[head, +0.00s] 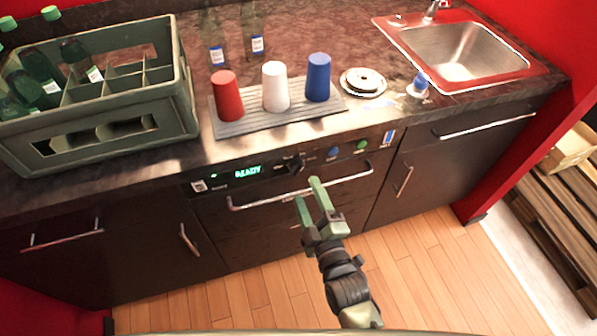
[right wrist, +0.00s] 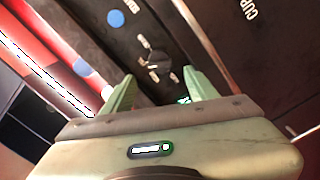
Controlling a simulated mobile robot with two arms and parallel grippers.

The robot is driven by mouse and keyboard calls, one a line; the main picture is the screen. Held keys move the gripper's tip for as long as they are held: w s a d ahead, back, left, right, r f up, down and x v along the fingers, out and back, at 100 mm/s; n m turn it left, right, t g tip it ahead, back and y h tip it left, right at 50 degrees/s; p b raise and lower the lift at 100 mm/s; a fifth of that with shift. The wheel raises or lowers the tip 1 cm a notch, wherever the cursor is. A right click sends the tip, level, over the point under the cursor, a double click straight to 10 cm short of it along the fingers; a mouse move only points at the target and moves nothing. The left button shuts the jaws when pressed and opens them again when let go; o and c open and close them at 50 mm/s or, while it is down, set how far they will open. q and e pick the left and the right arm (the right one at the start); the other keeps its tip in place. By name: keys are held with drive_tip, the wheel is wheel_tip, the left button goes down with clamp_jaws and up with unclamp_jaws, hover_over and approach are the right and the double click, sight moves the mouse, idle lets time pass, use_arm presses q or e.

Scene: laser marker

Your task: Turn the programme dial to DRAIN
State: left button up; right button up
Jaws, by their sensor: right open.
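The programme dial (head: 297,165) is a dark knob on the black control panel of the appliance under the counter, to the right of a green display reading READY (head: 248,172). In the right wrist view the dial (right wrist: 158,60) lies beyond the fingertips, between them in the picture, with small labels around it. The labels and the dial's setting are too small to read. My right gripper (head: 307,190) is open, in front of the panel just below the dial, and its green fingers (right wrist: 158,88) appear apart from the dial. My left gripper is out of view.
A handle bar (head: 245,204) runs below the panel, close to my right gripper. A blue button (head: 333,153) and a green button (head: 361,146) sit right of the dial. Red, white and blue cups stand on a grey mat (head: 235,127) above. The floor in front is clear.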

sight(300, 172)
drive_tip(key=x, duration=0.6)
drive_tip(key=shift+w+d, duration=0.2)
drive_tip(key=shift+w+a+f, duration=0.1)
drive_tip(key=shift+w+a, duration=0.1)
drive_tip(key=shift+w, duration=0.15)
clamp_jaws()
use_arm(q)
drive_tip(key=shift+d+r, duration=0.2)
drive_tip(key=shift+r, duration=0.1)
